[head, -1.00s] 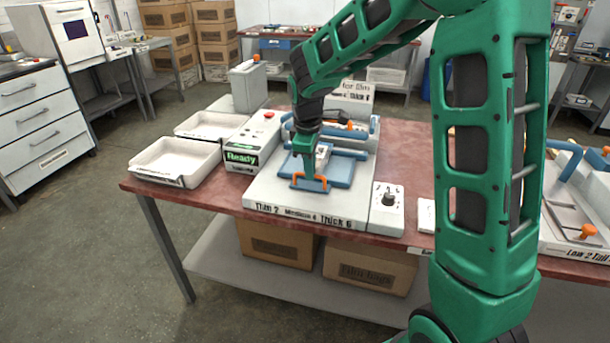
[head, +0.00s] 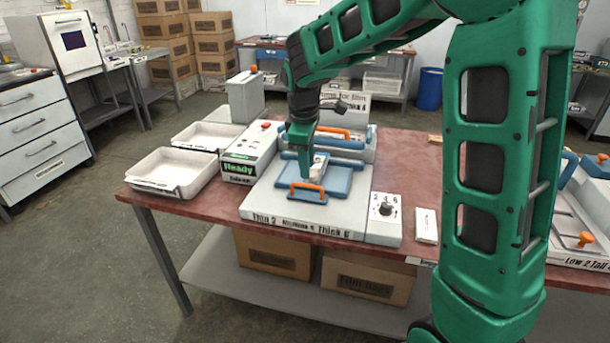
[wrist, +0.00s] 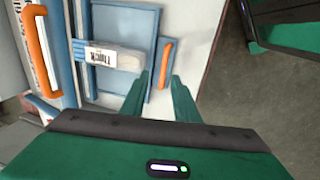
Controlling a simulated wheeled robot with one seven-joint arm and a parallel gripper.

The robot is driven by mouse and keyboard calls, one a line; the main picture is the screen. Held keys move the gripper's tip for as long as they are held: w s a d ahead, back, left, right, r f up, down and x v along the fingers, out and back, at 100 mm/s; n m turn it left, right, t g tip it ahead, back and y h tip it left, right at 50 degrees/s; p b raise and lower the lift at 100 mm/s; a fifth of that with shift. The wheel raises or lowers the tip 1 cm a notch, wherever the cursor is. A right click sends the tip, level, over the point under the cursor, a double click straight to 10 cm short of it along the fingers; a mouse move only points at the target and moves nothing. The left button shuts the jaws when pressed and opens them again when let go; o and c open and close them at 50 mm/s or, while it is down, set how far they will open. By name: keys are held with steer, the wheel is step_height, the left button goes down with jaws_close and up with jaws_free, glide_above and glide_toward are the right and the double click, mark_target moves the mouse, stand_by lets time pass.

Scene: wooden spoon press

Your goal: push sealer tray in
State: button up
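The sealer tray (head: 340,183) is a blue plate with an orange front handle (head: 308,190), on the pale sealer base. A small pale labelled item (head: 320,164) lies on it; it also shows in the wrist view (wrist: 115,58). My gripper (head: 304,176) points down over the tray, just behind the handle in the head view. In the wrist view my gripper (wrist: 157,78) has its two fingers apart, with the orange handle (wrist: 166,62) near their tips. Nothing is seen held. I cannot tell whether a finger touches the tray or handle.
The sealer's upper part has another orange handle (head: 333,132). A box reading "Ready" (head: 241,169) and two white bins (head: 170,174) stand left. A dial panel (head: 385,207) is at right. Another press (head: 585,225) stands further right. Red tabletop (head: 408,165) is bare behind the dial.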

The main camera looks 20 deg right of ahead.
steer(key=r, duration=0.5)
steer(key=shift+s+a+r, duration=0.15)
steer(key=shift+s+a, duration=0.1)
steer(key=shift+s, duration=0.05)
steer(key=s+d+m, duration=0.5)
steer(key=s+d, duration=0.4)
steer(key=s, duration=0.1)
steer(key=s+d+f+m+g, duration=0.1)
steer(key=s+m, duration=0.5)
steer(key=s, duration=0.7)
steer(key=s+d+f+m+y, duration=0.1)
steer(key=s+d+f+m, duration=0.3)
steer(key=s, duration=0.8)
steer(key=shift+s+d+f+m+g, duration=0.15)
steer(key=shift+s+d+m+g, duration=0.2)
steer(key=shift+m, duration=0.75)
steer(key=shift+a, duration=0.1)
